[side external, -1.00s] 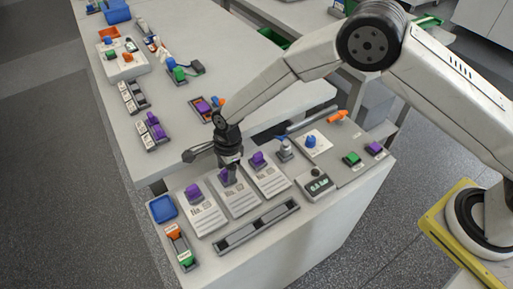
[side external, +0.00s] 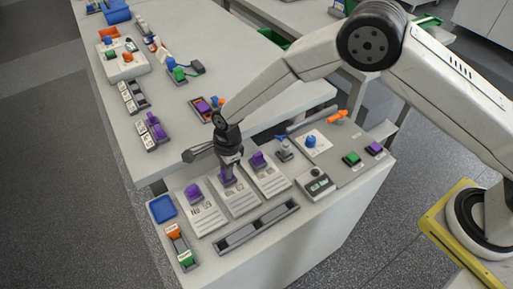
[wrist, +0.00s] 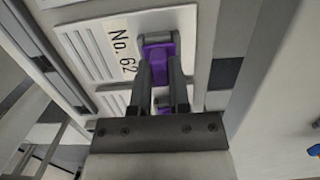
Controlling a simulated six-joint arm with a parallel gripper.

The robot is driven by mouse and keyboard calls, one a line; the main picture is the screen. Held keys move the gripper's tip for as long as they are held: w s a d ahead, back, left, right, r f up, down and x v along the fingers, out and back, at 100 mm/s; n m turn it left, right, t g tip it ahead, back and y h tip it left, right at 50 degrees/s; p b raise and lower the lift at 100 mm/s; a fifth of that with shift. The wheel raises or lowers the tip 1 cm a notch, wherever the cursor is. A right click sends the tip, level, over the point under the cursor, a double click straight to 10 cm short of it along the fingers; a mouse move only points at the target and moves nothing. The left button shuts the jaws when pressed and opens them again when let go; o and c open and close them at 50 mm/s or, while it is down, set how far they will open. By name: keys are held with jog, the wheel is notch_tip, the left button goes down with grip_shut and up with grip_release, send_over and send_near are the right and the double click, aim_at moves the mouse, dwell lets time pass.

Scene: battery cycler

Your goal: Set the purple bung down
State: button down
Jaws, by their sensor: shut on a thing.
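My gripper (wrist: 160,72) is shut on a purple bung (wrist: 158,50) in the wrist view, one finger on each side of it. The bung sits within a grey bracket at the edge of a white plate marked No. 62 (wrist: 85,50); whether it touches the bracket or plate is unclear. In the side external view, my gripper (side external: 229,163) points down over the middle of three white plates, with purple (side external: 227,179) showing just below its fingers. The fingers hide part of the bung.
Purple pieces stand on the left plate (side external: 194,191) and right plate (side external: 258,160). A blue tray (side external: 162,209), a grey slotted rail (side external: 256,228) and a small display box (side external: 317,184) lie nearby. A blue knob (side external: 311,141) is on the panel to the right.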

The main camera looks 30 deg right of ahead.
jog(key=shift+r, duration=0.2)
jog(key=shift+r, duration=0.5)
notch_tip(320, 180, up, 2)
jog(key=s+d+r, duration=0.6)
jog(key=s+r, duration=0.3)
jog(key=s, duration=0.3)
jog(key=shift+s+r, duration=0.35)
